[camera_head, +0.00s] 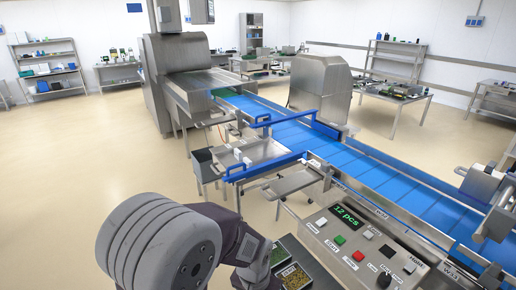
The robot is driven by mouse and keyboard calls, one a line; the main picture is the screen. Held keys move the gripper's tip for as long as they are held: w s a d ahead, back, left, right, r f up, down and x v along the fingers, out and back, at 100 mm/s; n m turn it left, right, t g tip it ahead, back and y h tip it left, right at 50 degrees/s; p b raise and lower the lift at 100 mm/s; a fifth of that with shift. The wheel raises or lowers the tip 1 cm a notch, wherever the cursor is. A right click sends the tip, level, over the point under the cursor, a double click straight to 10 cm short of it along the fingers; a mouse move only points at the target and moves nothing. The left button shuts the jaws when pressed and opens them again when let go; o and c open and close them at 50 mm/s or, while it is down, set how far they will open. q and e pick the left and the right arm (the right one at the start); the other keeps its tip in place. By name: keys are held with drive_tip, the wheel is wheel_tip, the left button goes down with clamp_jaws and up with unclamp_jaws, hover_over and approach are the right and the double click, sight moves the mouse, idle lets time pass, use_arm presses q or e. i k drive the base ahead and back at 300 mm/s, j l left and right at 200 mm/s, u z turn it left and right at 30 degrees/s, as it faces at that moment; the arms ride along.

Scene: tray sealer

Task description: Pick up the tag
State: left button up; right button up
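I cannot make out a tag for certain. A dark crate-like holder (313,264) with small trays of green and yellowish contents stands at the bottom centre. A small pale mark shows on the nearer tray (292,277), too small to read. A grey and dark arm of mine fills the bottom left and reaches to the holder's left side. No gripper fingers show; the arm's far end runs out of the frame at the bottom. My other arm is not in view.
A control panel (340,258) with buttons and a "12 pcs" display stands right of the holder. A blue conveyor belt (372,172) with blue rails (265,165) runs from back left to front right. The floor (75,190) at left is clear.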

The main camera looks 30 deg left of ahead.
sight(247, 162)
drive_tip(key=i+j+z, duration=0.2)
drive_tip(key=j+z, duration=0.2)
drive_tip(key=j, duration=0.9)
drive_tip(key=j+z, duration=0.4)
drive_tip(key=j, duration=0.9)
drive_tip(key=i, duration=0.05)
